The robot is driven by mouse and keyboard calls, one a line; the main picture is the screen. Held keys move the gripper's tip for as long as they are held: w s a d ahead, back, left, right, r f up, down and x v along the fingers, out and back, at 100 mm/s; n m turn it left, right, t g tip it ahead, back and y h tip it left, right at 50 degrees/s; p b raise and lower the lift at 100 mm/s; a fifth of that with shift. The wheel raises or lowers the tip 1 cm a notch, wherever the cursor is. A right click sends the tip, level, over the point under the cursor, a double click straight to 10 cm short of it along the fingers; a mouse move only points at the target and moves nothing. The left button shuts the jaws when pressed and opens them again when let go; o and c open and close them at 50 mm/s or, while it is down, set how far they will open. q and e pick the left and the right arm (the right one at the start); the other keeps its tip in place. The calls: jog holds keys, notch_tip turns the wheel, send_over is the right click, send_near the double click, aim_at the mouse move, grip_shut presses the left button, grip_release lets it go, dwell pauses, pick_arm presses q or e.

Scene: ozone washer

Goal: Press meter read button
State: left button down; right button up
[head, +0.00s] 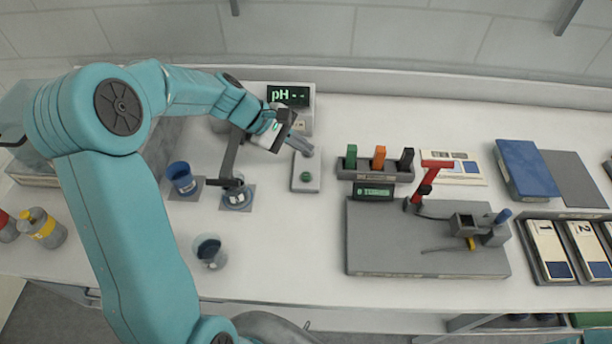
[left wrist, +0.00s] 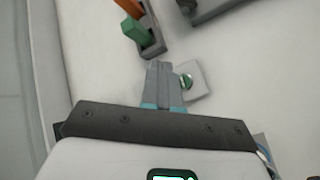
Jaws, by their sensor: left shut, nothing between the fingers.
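The pH meter (head: 302,118) stands at the back of the bench, and its display shows "pH --". In front of it lies a small pale button plate (head: 306,184) with a round green button (head: 305,177). My left gripper (head: 308,151) is shut and empty, with its tips at the plate's far end, behind the button. In the left wrist view the shut fingers (left wrist: 159,66) lie just left of the green button (left wrist: 186,81) and cover part of its plate (left wrist: 199,80). I cannot tell whether they touch the plate. My right gripper is not in view.
A rack (head: 376,173) with green, orange and black blocks stands right of the plate. A blue cup (head: 182,178) and a glass beaker (head: 208,250) stand to the left. A grey board (head: 400,260) with a red-topped device lies at right. The bench front-centre is clear.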

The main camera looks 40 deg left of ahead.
aim_at(302, 176)
pick_arm(q)
notch_tip(302, 176, down, 7)
jog(key=b, duration=0.5)
jog(key=shift+s+d+r, duration=0.15)
jog(key=shift+r, duration=0.05)
jog(key=shift+f, duration=0.1)
dwell(0.5)
jog(key=shift+f, duration=0.1)
dwell(0.9)
jog(key=shift+f+b, duration=0.25)
jog(key=shift+b, duration=0.05)
